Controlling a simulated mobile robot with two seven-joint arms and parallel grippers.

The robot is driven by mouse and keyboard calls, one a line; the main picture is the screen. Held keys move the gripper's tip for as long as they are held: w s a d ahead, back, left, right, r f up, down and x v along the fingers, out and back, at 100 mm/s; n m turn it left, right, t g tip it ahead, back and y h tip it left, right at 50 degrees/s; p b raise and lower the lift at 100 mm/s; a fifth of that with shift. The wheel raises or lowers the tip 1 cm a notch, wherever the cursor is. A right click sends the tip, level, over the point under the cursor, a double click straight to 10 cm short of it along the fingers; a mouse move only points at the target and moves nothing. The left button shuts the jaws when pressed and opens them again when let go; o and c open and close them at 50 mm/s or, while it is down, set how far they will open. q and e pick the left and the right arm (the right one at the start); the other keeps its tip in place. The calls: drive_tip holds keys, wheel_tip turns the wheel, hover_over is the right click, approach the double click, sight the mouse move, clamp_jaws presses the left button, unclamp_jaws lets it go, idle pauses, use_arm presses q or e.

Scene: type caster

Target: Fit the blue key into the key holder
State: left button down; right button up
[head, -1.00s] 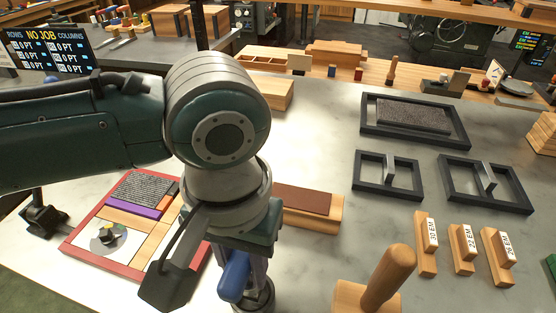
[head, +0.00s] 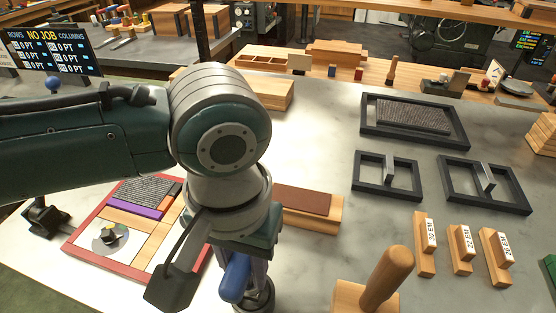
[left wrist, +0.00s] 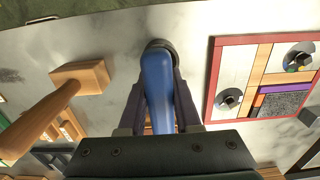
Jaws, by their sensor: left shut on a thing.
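The blue key (head: 235,277) hangs under my left gripper (head: 250,272), partly behind the gripper and wrist in the head view. In the left wrist view the blue key (left wrist: 157,85) lies between the two fingers of the left gripper (left wrist: 159,98), which is shut on it. A dark round piece (left wrist: 158,45) shows at the key's far end, and its edge also shows in the head view (head: 263,300). It may be the key holder. I cannot tell whether the key is inside it or only above it. My right gripper is not in view.
A red-framed tray (head: 100,213) with type blocks lies to the left. A mallet (head: 388,275) stands close on the right. Dark frames (head: 387,198) and labelled wooden blocks (head: 425,262) lie farther right. A brown-topped wooden block (head: 305,203) is behind the gripper.

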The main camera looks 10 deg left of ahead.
sight(242, 256)
use_arm(q)
drive_tip(key=shift+f+b, duration=1.3)
drive_tip(key=shift+f, duration=0.85)
drive_tip(key=c, duration=0.5)
unclamp_jaws()
wheel_tip(242, 256, up, 10)
drive_tip(key=shift+f+p, duration=0.1)
drive_tip(key=shift+p, duration=0.65)
